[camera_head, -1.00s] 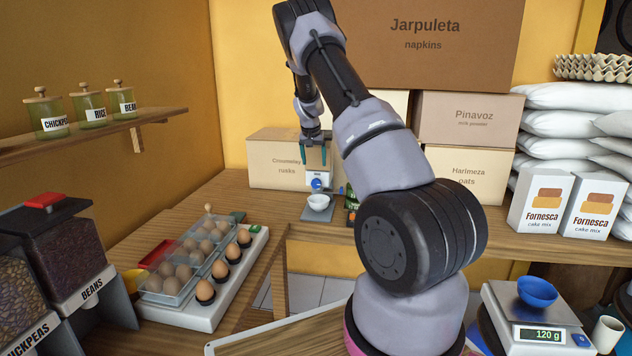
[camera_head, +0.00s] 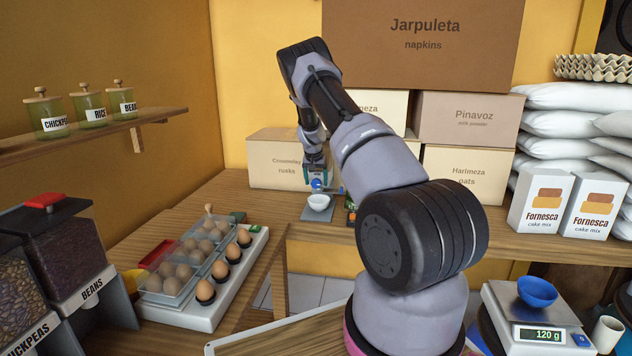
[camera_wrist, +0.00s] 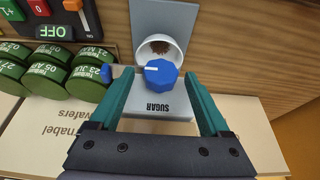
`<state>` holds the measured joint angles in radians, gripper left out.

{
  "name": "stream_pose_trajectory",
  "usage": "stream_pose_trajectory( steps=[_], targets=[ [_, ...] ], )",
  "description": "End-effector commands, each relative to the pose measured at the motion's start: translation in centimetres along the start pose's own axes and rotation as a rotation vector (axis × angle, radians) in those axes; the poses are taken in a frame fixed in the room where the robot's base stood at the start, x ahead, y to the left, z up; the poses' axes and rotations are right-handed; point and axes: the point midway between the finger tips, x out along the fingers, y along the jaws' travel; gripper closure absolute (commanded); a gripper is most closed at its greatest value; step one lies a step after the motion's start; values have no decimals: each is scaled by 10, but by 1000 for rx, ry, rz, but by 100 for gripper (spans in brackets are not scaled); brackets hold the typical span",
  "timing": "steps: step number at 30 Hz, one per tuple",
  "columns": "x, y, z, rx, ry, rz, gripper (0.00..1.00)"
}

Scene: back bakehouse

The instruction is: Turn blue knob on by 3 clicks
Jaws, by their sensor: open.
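The blue knob (camera_wrist: 161,73) is a faceted blue dial with a white pointer line, seen near the middle of the wrist view. The knob also shows small in the head view (camera_head: 317,184). My gripper (camera_wrist: 162,80) has its two green fingers apart, one on each side of the knob, with visible gaps. In the head view my gripper (camera_head: 316,178) is at the dispenser. A white bowl (camera_head: 318,202) with brown contents stands in front of the knob. Finger depth relative to the knob is hard to tell.
Several green cans (camera_wrist: 45,79) stand close beside the dispenser in the wrist view. A panel (camera_wrist: 48,18) with coloured buttons and an OFF label is near them. Cardboard boxes (camera_head: 286,150) stand behind. An egg tray (camera_head: 195,310) lies at the left on the counter.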

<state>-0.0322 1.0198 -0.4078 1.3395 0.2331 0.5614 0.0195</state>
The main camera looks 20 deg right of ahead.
Motion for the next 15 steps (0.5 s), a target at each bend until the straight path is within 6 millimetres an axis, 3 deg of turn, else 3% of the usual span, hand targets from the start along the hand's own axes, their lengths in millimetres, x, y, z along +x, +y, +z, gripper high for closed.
stream_pose_trajectory(
  steps=[2, 8, 9, 15],
  targets=[
    [0, 0, 0, 0, 0, 0, 19],
    [0, 0, 0, 0, 0, 0, 96],
    [0, 0, 0, 0, 0, 0, 100],
    [0, 1, 0, 7, -1, -13, 100]
  ],
)
